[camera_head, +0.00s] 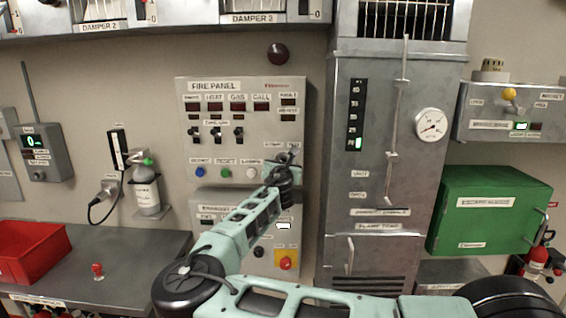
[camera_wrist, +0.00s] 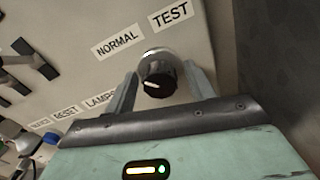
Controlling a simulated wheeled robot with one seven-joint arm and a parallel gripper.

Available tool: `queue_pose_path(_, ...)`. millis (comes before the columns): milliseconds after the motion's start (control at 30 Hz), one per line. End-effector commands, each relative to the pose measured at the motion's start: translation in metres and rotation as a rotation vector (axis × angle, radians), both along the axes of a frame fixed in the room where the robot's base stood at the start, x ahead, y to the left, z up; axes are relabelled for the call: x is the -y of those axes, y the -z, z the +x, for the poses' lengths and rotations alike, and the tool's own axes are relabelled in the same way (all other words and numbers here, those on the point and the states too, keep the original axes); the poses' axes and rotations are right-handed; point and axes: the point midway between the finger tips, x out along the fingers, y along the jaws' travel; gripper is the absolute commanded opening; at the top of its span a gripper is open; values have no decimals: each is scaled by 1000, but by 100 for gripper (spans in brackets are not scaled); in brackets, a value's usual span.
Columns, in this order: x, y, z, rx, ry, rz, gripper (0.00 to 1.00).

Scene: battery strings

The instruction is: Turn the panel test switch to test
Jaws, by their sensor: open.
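The panel test switch (camera_wrist: 158,76) is a round black knob with a metallic collar, seen in the wrist view. A short white mark is on its face; I cannot tell which label it points to. The NORMAL label (camera_wrist: 118,41) is at its upper left and the TEST label (camera_wrist: 172,15) is above it. My gripper (camera_wrist: 162,88) is open, with one finger on each side of the knob; contact is not clear. In the head view my gripper (camera_head: 289,161) is at the right side of the fire panel (camera_head: 217,128) and hides the switch.
Toggle switches (camera_head: 216,133) and a row of coloured buttons (camera_head: 226,173) are left of my gripper. A lower panel with a red stop button (camera_head: 286,264) is below. A tall metal cabinet (camera_head: 385,130) stands close on the right.

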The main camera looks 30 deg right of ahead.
Motion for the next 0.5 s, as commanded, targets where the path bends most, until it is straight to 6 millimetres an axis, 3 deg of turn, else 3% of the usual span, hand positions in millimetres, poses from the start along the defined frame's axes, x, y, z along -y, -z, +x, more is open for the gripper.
queue_pose_path(133, 0, 0, 0, 0, 0, 0, 51)
queue_pose_path(300, 0, 0, 0, 0, 0, 0, 10)
queue_pose_path(500, 0, 1, 0, 3, 1, 5, 10)
